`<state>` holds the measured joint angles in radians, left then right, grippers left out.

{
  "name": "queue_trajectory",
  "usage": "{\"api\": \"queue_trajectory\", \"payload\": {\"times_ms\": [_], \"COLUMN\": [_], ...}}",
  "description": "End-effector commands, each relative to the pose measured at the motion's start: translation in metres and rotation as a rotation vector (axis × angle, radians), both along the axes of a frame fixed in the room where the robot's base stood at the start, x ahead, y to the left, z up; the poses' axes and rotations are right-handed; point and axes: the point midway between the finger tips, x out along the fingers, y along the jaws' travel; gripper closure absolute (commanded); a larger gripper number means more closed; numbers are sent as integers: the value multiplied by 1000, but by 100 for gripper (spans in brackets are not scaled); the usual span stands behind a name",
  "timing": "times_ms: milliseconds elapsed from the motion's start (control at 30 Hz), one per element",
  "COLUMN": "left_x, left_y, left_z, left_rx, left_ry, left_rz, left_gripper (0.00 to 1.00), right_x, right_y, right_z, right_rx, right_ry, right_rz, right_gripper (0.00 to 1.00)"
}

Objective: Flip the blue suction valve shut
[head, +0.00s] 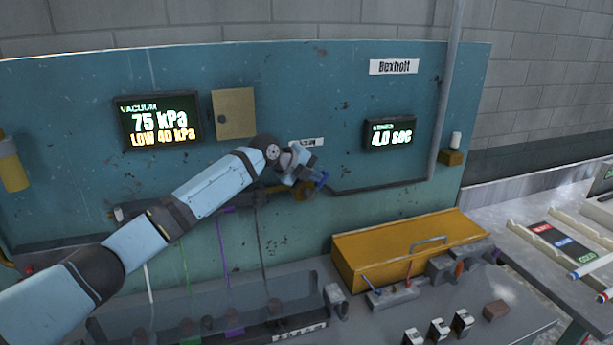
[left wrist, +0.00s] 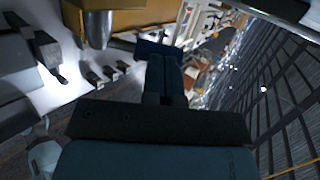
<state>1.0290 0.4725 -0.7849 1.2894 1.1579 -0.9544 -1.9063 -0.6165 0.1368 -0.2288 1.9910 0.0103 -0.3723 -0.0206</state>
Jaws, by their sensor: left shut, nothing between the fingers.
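The blue valve lever (head: 320,178) shows at the end of my left arm, in front of the blue-green panel. A brass-coloured valve body (head: 303,191) sits just below it, on the dark pipe line. My left gripper (head: 306,172) is at the lever, its fingers shut with nothing between them. In the left wrist view the shut fingers (left wrist: 165,80) point up the picture, and a dark blue piece (left wrist: 152,48), likely the lever, lies at their tips. I cannot tell whether they touch it. The gripper partly hides the valve. My right gripper is not in view.
The panel has a vacuum display (head: 158,120) reading 75 kPa, low 40 kPa, and a timer display (head: 390,134) reading 4.0 sec. A yellow box (head: 400,250) with a handle stands below on the grey bench. A side table with trays (head: 560,243) is at right.

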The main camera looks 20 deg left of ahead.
Motion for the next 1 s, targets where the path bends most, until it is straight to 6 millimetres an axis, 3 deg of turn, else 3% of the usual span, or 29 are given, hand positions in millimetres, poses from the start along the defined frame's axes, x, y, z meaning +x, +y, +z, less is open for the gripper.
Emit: {"api": "queue_trajectory", "payload": {"times_ms": [67,533,667,1000], "left_x": [5,22,25,32], "left_y": [-7,-33,-38,-48], "left_z": [4,-9,-18,-33], "left_rx": [64,92,179,172], "left_ry": [37,58,119,115], "left_rz": [-2,-2,-1,-1], "left_gripper": [100,100,100,100], "right_x": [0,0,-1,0], "right_y": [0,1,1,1], "right_z": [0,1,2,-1], "right_rx": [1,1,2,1], "right_ry": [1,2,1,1], "right_rz": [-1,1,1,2], "right_gripper": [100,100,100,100]}}
